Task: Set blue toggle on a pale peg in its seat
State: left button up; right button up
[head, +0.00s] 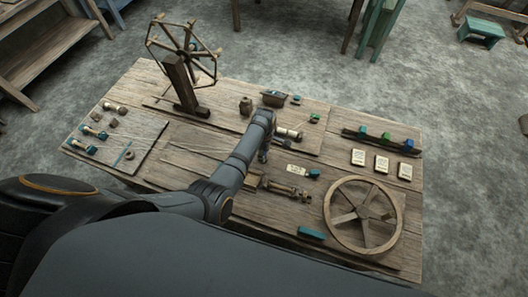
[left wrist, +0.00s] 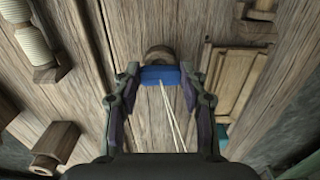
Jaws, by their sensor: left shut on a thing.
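The blue toggle (left wrist: 160,75) is between the fingertips of my left gripper (left wrist: 160,82) in the left wrist view. The fingers are shut on its two sides. Two thin pale strands run from the toggle toward the camera. A round brown wooden piece (left wrist: 158,55) shows just beyond the toggle; I cannot tell whether they touch. In the head view my left gripper (head: 263,155) points down over the middle of the wooden board, and the toggle is hidden there. I cannot make out the pale peg for certain. My right gripper is not in view.
A spoked wheel (head: 363,215) lies at the right front. A rack (head: 350,132) with blue and green blocks stands behind several pale cards (head: 382,164). A spoked reel (head: 185,50) stands at the back left. A side board (head: 135,150) with small parts lies left. A wound bobbin (left wrist: 32,45) lies nearby.

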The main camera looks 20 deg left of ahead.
pick_arm(q)
jog(key=shift+f, duration=0.6)
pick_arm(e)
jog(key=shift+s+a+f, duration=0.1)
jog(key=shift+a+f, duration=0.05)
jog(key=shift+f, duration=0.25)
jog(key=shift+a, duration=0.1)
pick_arm(q)
jog(key=o, duration=0.8)
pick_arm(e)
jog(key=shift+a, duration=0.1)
pick_arm(q)
jog(key=shift+r, duration=0.1)
notch_tip(320, 180, up, 7)
jog(key=shift+r, duration=0.15)
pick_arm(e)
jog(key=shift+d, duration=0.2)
